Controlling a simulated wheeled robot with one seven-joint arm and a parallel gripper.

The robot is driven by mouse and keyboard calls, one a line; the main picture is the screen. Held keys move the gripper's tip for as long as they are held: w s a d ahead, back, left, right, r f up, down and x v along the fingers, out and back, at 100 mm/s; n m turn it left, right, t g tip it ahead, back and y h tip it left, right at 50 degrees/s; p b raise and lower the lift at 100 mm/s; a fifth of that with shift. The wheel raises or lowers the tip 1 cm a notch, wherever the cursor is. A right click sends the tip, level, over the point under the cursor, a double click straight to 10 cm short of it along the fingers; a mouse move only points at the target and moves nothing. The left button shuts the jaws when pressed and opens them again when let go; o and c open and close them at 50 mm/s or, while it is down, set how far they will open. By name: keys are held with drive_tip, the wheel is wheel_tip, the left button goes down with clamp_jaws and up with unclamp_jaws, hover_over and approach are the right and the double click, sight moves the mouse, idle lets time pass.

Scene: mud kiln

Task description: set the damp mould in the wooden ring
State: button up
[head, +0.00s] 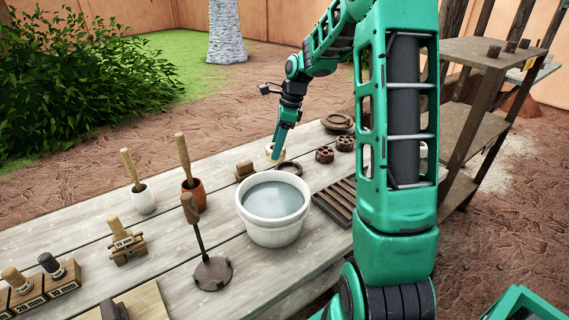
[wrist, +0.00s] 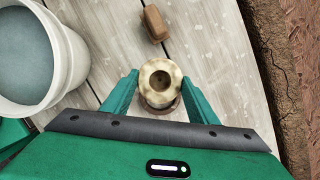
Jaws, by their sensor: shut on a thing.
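My gripper (head: 277,150) points down over the far part of the plank table and is shut on the damp mould. The mould (head: 274,154) is pale cream; in the wrist view the mould (wrist: 160,80) sits between the fingertips (wrist: 161,80), round, with a dark hole in its top. The dark wooden ring (head: 290,168) lies on the table just right of and nearer than the mould in the head view. In the wrist view a brown rim shows under the mould's lower edge, mostly hidden. I cannot tell how high the mould is above the table.
A white tub of water (head: 272,222) stands close in front. A brown block (head: 244,171) lies left of the mould; in the wrist view the block (wrist: 154,23) is above it. Brown holed pieces (head: 325,155) and a slatted rack (head: 336,205) are to the right.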

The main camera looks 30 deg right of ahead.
drive_tip(key=d+f, duration=0.1)
drive_tip(key=s+d+f, duration=0.1)
drive_tip(key=d, duration=0.1)
drive_tip(key=d+f, duration=0.1)
drive_tip(key=shift+s+d, duration=0.2)
drive_tip(key=shift+s, duration=0.05)
drive_tip(key=shift+f, duration=1.9)
drive_tip(key=shift+f, duration=0.1)
drive_tip(key=o, duration=1.3)
drive_tip(key=v, duration=1.1)
drive_tip(key=s+a+n, duration=0.3)
drive_tip(key=s+n, duration=0.3)
drive_tip(key=s, duration=0.5)
drive_tip(key=s+a+r+n+g+h, duration=0.1)
drive_tip(key=s+a+n, duration=0.2)
drive_tip(key=s, duration=0.9)
drive_tip(key=s+a+n+h, duration=0.1)
drive_tip(key=s+a+n, duration=0.2)
drive_tip(key=s+n, duration=0.6)
drive_tip(key=shift+s+a+r+g, duration=0.1)
drive_tip(key=shift+s+a+g, duration=0.05)
drive_tip(key=shift+s, duration=0.45)
drive_tip(key=shift+s+a+r+g, duration=0.15)
drive_tip(key=shift+s, duration=0.5)
